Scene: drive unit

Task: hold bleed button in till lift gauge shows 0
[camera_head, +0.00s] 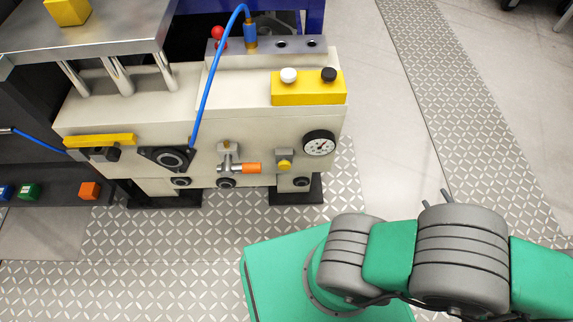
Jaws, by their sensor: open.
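The round white-faced gauge (319,144) is on the right of the cream unit's front; its needle is off to one side, but the reading is too small to make out. A small yellow round button (284,165) sits on a grey block just left of and below the gauge. It looks like the bleed button, though no label is readable. Two thin dark prongs, apparently the fingertips of my gripper (436,198), stick up apart behind my folded arm. They are well to the right of and below the button, touching nothing; the rest of my gripper is hidden.
A yellow box with a white knob (289,75) and a black knob (329,74) tops the unit. An orange-handled valve (246,168) is left of the button. A blue hose (207,85) arches above. Patterned floor (205,238) in front is clear.

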